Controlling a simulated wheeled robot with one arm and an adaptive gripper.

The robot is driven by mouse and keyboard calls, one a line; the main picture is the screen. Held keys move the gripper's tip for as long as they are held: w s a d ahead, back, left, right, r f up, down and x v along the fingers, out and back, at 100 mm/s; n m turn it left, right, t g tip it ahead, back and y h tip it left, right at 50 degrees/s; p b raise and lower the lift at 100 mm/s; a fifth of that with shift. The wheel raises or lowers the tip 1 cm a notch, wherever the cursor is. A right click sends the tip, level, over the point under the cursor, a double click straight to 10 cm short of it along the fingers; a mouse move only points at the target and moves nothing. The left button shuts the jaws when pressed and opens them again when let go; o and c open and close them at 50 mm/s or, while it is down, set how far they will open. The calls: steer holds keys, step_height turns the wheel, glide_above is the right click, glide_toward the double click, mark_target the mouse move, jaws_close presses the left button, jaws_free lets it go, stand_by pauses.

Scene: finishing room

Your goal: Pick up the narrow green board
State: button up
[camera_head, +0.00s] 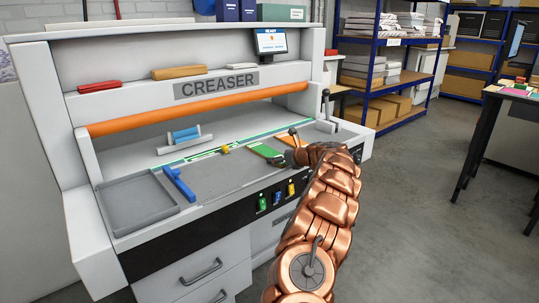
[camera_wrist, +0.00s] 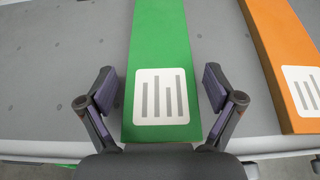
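The narrow green board (camera_wrist: 160,45) lies on the grey bed of the creaser, with a white barred label (camera_wrist: 161,97) at its near end. It also shows in the head view (camera_head: 263,150), just left of my gripper. In the wrist view my gripper (camera_wrist: 158,82) is open, one finger on each side of the board's labelled end, with gaps on both sides. Nothing is held. I cannot tell how far the fingers are above the bed. In the head view my arm hides part of the bed and the fingers are hard to make out.
An orange board (camera_wrist: 278,50) lies close on the right, near the right finger. On the creaser are a grey tray (camera_head: 130,215), a blue bar (camera_head: 178,184) and a small yellow block (camera_head: 225,149). Shelving (camera_head: 388,70) stands behind.

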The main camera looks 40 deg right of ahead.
steer(key=c, duration=0.9)
steer(key=shift+r, duration=0.1)
